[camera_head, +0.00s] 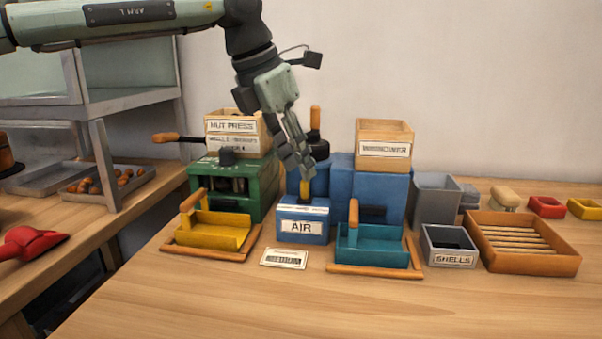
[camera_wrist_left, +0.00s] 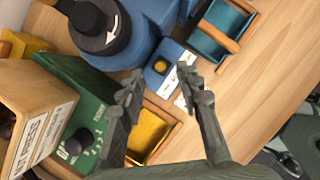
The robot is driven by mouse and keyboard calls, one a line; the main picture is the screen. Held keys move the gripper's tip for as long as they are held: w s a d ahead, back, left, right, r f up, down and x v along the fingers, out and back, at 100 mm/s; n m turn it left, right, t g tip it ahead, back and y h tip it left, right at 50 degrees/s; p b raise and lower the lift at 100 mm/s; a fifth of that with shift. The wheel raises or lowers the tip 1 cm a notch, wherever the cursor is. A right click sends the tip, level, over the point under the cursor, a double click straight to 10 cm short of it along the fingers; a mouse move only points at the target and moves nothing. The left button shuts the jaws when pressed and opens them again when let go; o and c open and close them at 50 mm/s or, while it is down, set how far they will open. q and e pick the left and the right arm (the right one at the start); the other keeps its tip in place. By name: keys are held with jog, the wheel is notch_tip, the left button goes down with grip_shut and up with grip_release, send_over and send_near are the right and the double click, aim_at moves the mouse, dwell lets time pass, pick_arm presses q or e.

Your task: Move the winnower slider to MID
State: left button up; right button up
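The winnower is a blue machine (camera_head: 341,178) with a wooden hopper on top. At its front left stands a blue box (camera_head: 302,227) labelled AIR. The slider's yellow knob (camera_head: 305,189) stands up from the top of this box; in the left wrist view the knob (camera_wrist_left: 160,67) shows as a yellow spot beside a white label strip. My left gripper (camera_head: 304,168) points down just above the knob. In the left wrist view its two fingers (camera_wrist_left: 163,86) are apart with nothing between them, and the knob lies just beyond the tips. The slider's position marks are too small to read.
The green nut press (camera_head: 262,186) stands left of the AIR box, with a yellow tray (camera_head: 213,232) in front. A teal tray (camera_head: 372,246) stands right of the box. A white card (camera_head: 284,258) lies in front. The table's front is clear.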

pick_arm(q)
jog(key=shift+v, duration=2.2)
